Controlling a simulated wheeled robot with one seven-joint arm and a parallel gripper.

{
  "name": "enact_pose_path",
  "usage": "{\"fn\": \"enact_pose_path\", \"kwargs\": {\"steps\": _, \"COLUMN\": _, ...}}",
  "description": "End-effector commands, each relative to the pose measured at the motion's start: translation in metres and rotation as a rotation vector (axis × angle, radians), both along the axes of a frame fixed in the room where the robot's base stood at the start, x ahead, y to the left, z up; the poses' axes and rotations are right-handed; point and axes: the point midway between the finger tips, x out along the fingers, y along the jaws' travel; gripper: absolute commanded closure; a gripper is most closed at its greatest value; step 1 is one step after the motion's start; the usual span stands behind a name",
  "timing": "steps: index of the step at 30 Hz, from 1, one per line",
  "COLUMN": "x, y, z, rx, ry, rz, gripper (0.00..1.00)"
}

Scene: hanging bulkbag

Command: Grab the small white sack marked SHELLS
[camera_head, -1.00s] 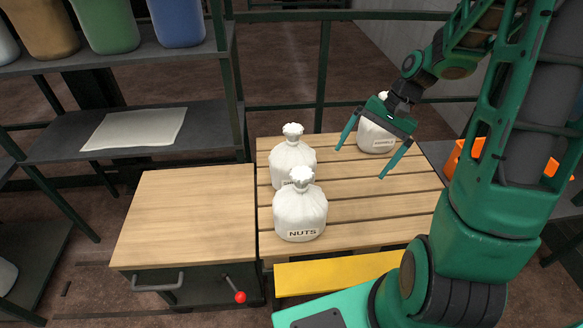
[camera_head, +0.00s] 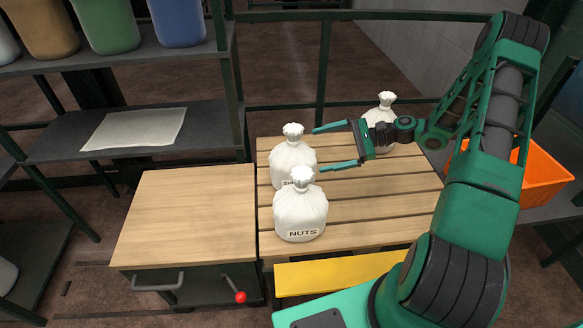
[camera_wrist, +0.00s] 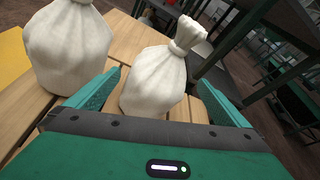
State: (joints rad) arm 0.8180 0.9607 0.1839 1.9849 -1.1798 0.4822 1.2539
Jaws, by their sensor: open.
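The small white sack (camera_head: 290,158) with a label starting "SH" stands upright on the slatted table, its top tied. The rest of its label is hidden behind the NUTS sack (camera_head: 300,212), which stands in front of it. My gripper (camera_head: 320,149) is open and empty, just right of the SH sack, its fingers pointing left toward it. In the wrist view, the SH sack (camera_wrist: 156,82) appears between the two green fingers, and the NUTS sack (camera_wrist: 66,48) is left of them.
A third white sack (camera_head: 386,108) stands behind my gripper at the table's right, its label hidden. The slatted table (camera_head: 385,215) is clear at front right. An orange crate (camera_head: 542,184) is at the right. A wooden-topped cabinet (camera_head: 190,210) adjoins on the left.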

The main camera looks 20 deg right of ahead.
Motion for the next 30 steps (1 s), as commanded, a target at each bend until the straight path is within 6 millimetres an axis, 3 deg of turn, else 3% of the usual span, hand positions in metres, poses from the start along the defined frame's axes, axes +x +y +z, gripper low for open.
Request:
{"fn": "enact_pose_path", "kwargs": {"steps": 4, "x": 0.005, "y": 0.006, "z": -0.002, "rx": 0.03, "ry": 0.005, "rz": -0.013, "gripper": 0.0}}
{"fn": "enact_pose_path", "kwargs": {"steps": 13, "x": 0.016, "y": 0.044, "z": -0.014, "rx": 0.03, "ry": 0.006, "rz": -0.012, "gripper": 0.0}}
{"fn": "enact_pose_path", "kwargs": {"steps": 22, "x": 0.019, "y": 0.059, "z": -0.018, "rx": 0.027, "ry": 0.006, "rz": -0.012, "gripper": 0.0}}
{"fn": "enact_pose_path", "kwargs": {"steps": 30, "x": 0.028, "y": 0.093, "z": -0.029, "rx": 0.026, "ry": 0.006, "rz": -0.012, "gripper": 0.0}}
